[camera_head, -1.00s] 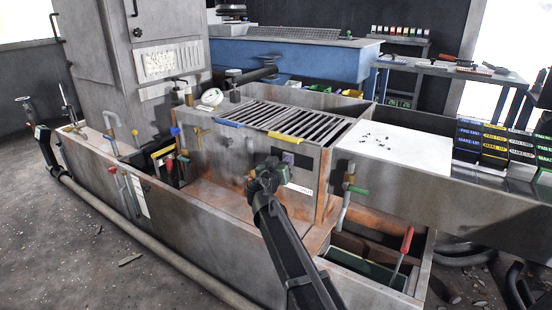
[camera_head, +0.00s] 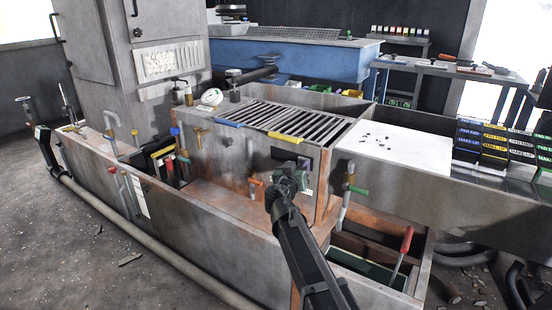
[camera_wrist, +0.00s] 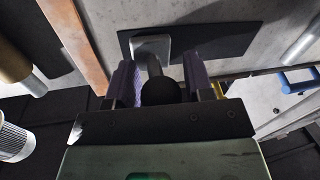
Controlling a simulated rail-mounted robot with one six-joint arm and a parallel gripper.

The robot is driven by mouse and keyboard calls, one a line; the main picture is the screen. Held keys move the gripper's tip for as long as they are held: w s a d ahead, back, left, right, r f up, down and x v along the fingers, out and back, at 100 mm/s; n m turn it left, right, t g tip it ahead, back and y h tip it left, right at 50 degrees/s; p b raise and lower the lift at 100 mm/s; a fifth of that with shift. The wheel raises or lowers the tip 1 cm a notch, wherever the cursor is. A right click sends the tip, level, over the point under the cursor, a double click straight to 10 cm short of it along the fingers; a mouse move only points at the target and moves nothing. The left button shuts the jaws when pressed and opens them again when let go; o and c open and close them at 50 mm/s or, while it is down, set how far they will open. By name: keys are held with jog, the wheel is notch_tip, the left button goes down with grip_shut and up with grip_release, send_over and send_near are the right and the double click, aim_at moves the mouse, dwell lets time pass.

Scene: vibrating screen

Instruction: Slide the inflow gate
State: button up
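A dark plate (camera_wrist: 215,42) with a metal bracket and a round black knob (camera_wrist: 160,92) lies against the grey metal wall in the wrist view; it looks like the inflow gate. In the head view a dark panel (camera_head: 285,157) shows on the front of the slatted screen box, partly behind my gripper (camera_head: 290,176). In the wrist view my gripper (camera_wrist: 160,85) has its two purple fingers apart, one on each side of the knob. I cannot tell whether they touch it.
An orange-handled valve (camera_head: 255,184) is left of my gripper, and a green-handled valve (camera_head: 348,190) is to its right. A red lever (camera_head: 405,240) stands over the lower right bay. A blue handle (camera_wrist: 300,82) shows at right in the wrist view.

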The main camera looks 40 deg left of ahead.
jog(key=shift+o, duration=0.8)
jog(key=v, duration=0.6)
